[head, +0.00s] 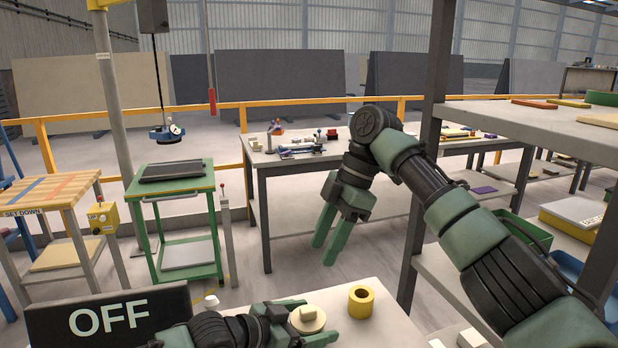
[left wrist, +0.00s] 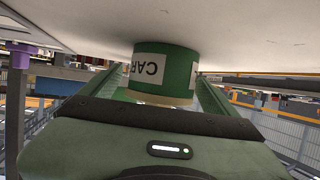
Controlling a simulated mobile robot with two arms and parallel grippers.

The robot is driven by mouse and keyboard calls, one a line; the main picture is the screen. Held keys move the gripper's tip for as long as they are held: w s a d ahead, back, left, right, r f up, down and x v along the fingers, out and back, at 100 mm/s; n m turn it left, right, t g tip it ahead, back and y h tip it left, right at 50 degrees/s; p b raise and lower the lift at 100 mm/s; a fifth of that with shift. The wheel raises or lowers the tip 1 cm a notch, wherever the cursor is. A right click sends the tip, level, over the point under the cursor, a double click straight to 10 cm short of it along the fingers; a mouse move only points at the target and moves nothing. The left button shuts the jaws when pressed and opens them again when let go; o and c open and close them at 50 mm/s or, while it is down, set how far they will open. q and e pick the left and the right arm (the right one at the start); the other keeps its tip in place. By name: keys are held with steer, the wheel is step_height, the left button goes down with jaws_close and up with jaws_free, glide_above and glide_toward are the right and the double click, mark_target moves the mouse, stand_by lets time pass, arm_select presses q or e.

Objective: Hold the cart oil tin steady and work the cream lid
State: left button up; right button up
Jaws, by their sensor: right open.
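The cart oil tin shows in the left wrist view as a green can (left wrist: 182,78) with a white label reading "CAR", upside down in the picture. In the head view its round cream lid (head: 313,326) faces up, with a pale block-like knob on top. My left gripper (head: 308,321) lies low over the table with a finger on each side of the tin; the tin fills the gap, and the fingers look closed against it. My right gripper (head: 334,236) is open and empty, hanging fingers down, above and beyond the tin and apart from it.
A yellow ring (head: 361,301) stands on the pale near table (head: 390,322), right of the tin. A black OFF sign (head: 110,318) is at the lower left. A grey shelf (head: 490,117) and its post are close on the right. A workbench (head: 300,156) stands behind.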

arm_select(q)
steer(key=v, duration=1.2)
